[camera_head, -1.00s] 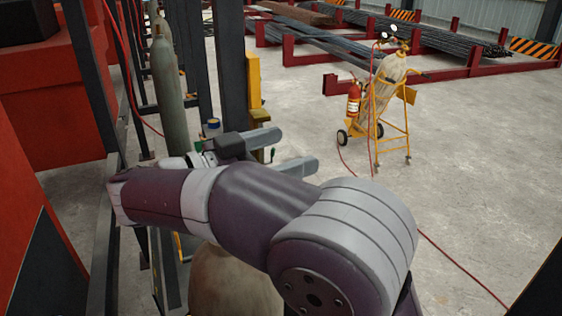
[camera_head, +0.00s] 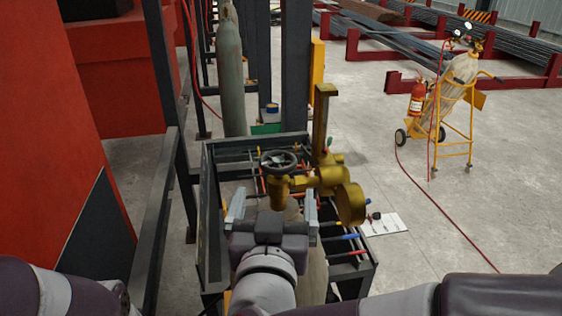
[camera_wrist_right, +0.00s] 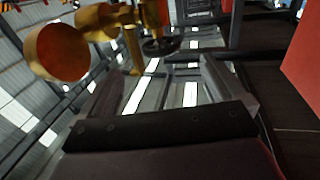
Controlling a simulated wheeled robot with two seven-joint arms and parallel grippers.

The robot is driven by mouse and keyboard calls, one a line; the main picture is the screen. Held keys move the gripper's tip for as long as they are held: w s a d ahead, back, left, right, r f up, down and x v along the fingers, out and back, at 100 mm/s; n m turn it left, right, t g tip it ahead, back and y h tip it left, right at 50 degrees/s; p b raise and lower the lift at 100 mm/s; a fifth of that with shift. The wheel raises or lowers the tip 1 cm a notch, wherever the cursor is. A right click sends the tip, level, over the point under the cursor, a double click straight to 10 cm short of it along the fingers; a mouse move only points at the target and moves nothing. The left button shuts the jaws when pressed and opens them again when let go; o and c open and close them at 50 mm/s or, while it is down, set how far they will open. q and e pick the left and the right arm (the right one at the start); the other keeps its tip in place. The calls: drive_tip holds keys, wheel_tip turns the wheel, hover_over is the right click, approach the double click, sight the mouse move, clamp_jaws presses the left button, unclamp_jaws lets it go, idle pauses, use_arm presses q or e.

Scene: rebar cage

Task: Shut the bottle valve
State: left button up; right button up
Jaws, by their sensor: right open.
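The bottle valve is brass, with a dark round handwheel (camera_head: 279,162) on top of its body (camera_head: 279,189). A round brass regulator (camera_head: 350,203) extends to its right. The tan bottle (camera_head: 314,272) below is mostly hidden by my right gripper (camera_head: 274,199). That gripper is open and empty, its grey fingers spread left and right, just on the near side of the valve. I cannot tell whether they touch it. In the right wrist view the handwheel (camera_wrist_right: 161,47) lies beyond the open fingers (camera_wrist_right: 162,70), with the regulator (camera_wrist_right: 62,52) at upper left. My left gripper is out of view.
A dark metal rack (camera_head: 371,272) with coloured tools surrounds the bottle. A grey-green cylinder (camera_head: 230,75) and a dark post (camera_head: 295,65) stand behind. A red cabinet (camera_head: 50,140) is at left. A yellow bottle cart (camera_head: 455,105) stands on open floor at right, trailing a red hose.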

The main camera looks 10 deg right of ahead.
sight(280, 152)
drive_tip(key=p+x, duration=0.3)
drive_tip(key=x, duration=0.7)
drive_tip(key=shift+d+r, duration=0.1)
drive_tip(key=shift+w, duration=0.35)
drive_tip(key=shift+s, duration=0.1)
drive_tip(key=shift+s, duration=0.1)
drive_tip(key=c, duration=1)
drive_tip(key=shift+c, duration=0.2)
drive_tip(key=shift+m+h+p, duration=0.3)
drive_tip(key=shift+h+p, duration=0.05)
drive_tip(key=shift+h, duration=0.25)
